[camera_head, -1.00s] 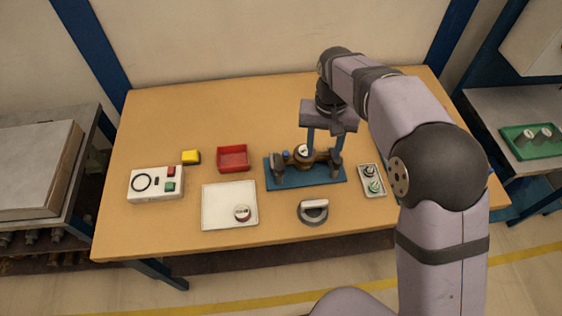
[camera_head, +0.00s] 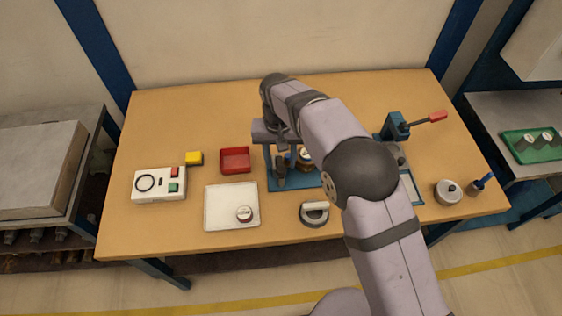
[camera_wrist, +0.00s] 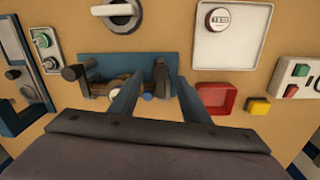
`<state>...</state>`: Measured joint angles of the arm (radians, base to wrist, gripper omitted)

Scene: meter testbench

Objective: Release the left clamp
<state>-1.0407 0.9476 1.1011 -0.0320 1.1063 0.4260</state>
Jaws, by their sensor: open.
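The blue fixture plate (camera_head: 285,187) stands mid-table with a brown round meter (camera_head: 305,160) on it, partly covered by my arm. The left clamp (camera_head: 280,172) is a dark upright post at the plate's left end. In the wrist view, which is turned around, this clamp (camera_wrist: 160,73) stands right of the meter, and the other clamp (camera_wrist: 75,72) is at the left. My gripper (camera_head: 282,168) is open, pointing down over the left clamp. In the wrist view its fingers (camera_wrist: 161,78) lie either side of that clamp, with no visible contact; exact height is unclear.
A white tray (camera_head: 215,215) holding a small round meter (camera_head: 244,213), a red bin (camera_head: 236,161), a yellow block (camera_head: 194,158) and a button box (camera_head: 145,192) are left. A grey handled disc (camera_head: 314,212) sits in front. A red-levered press (camera_head: 395,127) stands right.

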